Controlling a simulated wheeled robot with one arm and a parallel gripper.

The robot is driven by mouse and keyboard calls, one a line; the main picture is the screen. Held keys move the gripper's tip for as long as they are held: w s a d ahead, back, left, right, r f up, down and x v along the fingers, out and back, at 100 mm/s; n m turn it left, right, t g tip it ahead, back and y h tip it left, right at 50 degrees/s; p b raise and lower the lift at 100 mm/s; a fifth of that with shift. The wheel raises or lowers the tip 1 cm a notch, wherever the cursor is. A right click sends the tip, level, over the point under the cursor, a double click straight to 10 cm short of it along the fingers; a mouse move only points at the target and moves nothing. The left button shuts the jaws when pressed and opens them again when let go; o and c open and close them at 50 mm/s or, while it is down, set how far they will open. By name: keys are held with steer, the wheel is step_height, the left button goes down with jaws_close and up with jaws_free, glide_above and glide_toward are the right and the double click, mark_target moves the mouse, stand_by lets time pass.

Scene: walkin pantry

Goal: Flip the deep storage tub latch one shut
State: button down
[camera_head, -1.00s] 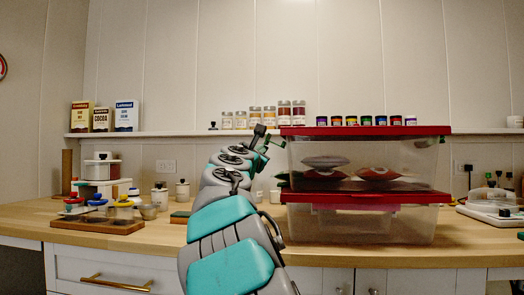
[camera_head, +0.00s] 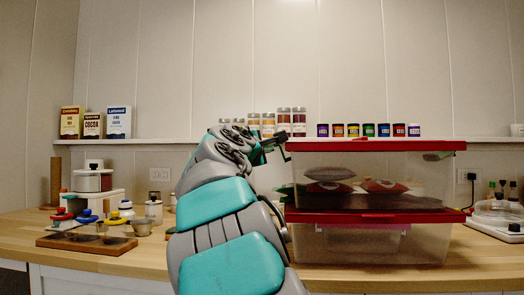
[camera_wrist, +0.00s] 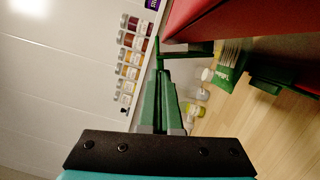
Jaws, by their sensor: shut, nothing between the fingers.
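Two clear storage tubs with red lids are stacked on the counter. The upper tub (camera_head: 372,180) holds several bags, and the lower tub (camera_head: 400,243) sits under it. My gripper (camera_head: 279,143) is shut and empty at the left end of the upper red lid (camera_head: 375,146). In the wrist view its green fingers (camera_wrist: 161,85) point at a dark green latch (camera_wrist: 188,49) sticking out from the red lid (camera_wrist: 235,22). The fingertips are close to it; contact is unclear. Another green latch (camera_head: 437,156) shows at the upper tub's right end.
Spice jars (camera_head: 369,130) stand on a wall shelf behind the tubs. A dark green part (camera_wrist: 268,80) shows below the lid in the wrist view.

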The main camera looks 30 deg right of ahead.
steer(key=shift+s+d+r+m, duration=0.2)
steer(key=shift+d+r+m, duration=0.1)
steer(key=shift+m, duration=0.5)
steer(key=shift+a, duration=0.15)
steer(key=s+a+f, duration=0.1)
steer(key=s+a, duration=0.3)
steer(key=a, duration=0.6)
steer(key=shift+s+a+b, duration=0.25)
steer(key=shift+b, duration=0.1)
steer(key=shift+f, duration=0.1)
